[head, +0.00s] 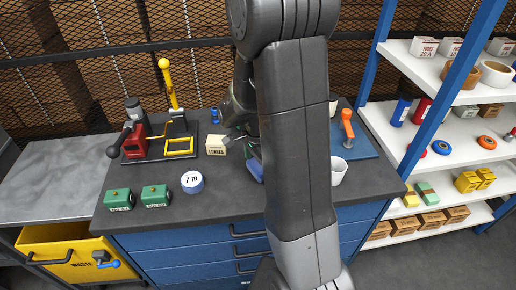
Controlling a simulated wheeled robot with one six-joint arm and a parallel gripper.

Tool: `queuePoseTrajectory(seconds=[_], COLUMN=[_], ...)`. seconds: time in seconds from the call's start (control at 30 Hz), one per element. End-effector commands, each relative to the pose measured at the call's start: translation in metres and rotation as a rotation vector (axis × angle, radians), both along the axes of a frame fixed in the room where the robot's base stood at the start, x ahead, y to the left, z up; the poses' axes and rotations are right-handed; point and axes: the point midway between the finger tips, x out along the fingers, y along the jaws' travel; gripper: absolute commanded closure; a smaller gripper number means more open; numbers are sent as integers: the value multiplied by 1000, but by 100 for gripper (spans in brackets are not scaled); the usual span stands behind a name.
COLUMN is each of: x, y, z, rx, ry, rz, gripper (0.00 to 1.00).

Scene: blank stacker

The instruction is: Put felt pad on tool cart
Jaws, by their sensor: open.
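My gripper (243,143) is open above the dark worktop, partly hidden behind my arm. One finger reaches close to a small cream box labelled "LENSES" (216,146); I cannot tell whether they touch. A blue, dark-edged object (255,168) lies on the worktop just below the gripper, partly covered by my arm; I cannot tell what it is. No object is clearly recognisable as the felt pad. The blue drawer unit (180,256) under the dark worktop may be the tool cart; I cannot tell for sure.
Two green boxes (155,196) and a white-and-blue round tape (192,182) stand at the front left. A red clamp device (133,143) stands behind. A white cup (338,171) is right of my arm. Shelves (460,139) hold goods; a yellow waste drawer (75,258) is open.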

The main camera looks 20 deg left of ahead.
Motion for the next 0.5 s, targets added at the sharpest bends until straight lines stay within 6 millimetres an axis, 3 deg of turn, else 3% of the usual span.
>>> queuePoseTrajectory(seconds=[0.5], x=[0], y=[0], z=[96], rx=[4], ry=[-4], rz=[0], gripper=[2])
